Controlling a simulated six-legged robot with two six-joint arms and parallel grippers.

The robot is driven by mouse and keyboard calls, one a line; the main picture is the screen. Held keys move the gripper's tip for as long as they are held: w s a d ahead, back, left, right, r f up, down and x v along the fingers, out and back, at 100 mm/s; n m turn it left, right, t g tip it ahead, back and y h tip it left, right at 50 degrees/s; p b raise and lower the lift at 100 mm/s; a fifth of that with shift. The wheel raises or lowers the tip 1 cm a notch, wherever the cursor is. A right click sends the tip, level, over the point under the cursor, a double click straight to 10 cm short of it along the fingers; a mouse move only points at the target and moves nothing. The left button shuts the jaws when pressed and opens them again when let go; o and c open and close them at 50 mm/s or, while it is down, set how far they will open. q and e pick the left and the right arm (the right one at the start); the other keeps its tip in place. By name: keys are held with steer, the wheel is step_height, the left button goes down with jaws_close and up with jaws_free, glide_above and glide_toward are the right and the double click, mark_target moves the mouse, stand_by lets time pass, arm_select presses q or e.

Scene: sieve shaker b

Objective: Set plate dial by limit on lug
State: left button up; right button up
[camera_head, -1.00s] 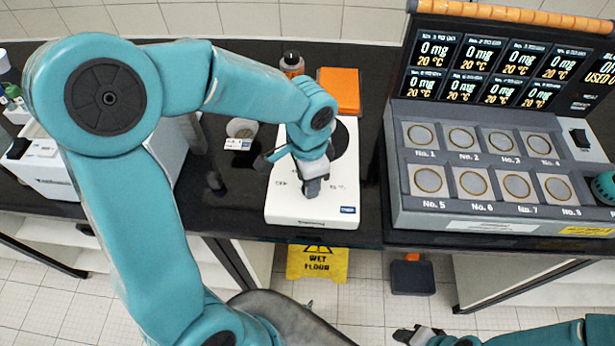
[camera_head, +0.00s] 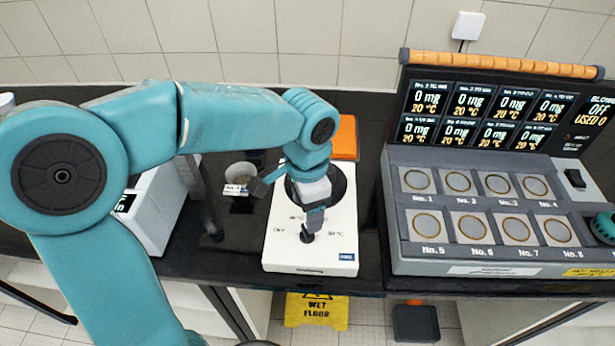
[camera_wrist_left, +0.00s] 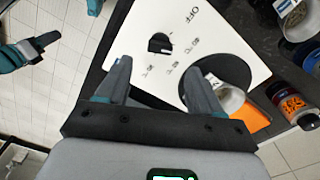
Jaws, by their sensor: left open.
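The white plate unit (camera_head: 285,245) stands on the black bench, with a round dark heating plate (camera_head: 338,180) at its back. Its black dial (camera_head: 306,237) is on the front part of the top face. The dial (camera_wrist_left: 159,43) shows clearly in the left wrist view, with a pale mark on one side and printed marks around it, including "OFF". My left gripper (camera_head: 314,222) is over the dial, fingers pointing down. In the left wrist view my left gripper (camera_wrist_left: 157,75) is open and empty; the dial lies just beyond its fingertips. My right gripper (camera_wrist_left: 38,50) is small at that view's left edge.
A small cup (camera_head: 240,172) stands left of the plate unit, and an orange box (camera_head: 345,138) behind it. A grey instrument (camera_head: 400,235) with numbered cells and screens stands to the right. A yellow wet floor sign (camera_head: 316,310) is below the bench edge.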

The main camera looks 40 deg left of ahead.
arm_select(q)
step_height(320, 180, up, 10)
steer(key=shift+f, duration=0.25)
steer(key=shift+s+f, duration=0.1)
steer(key=shift+s, duration=0.05)
stand_by(0.4)
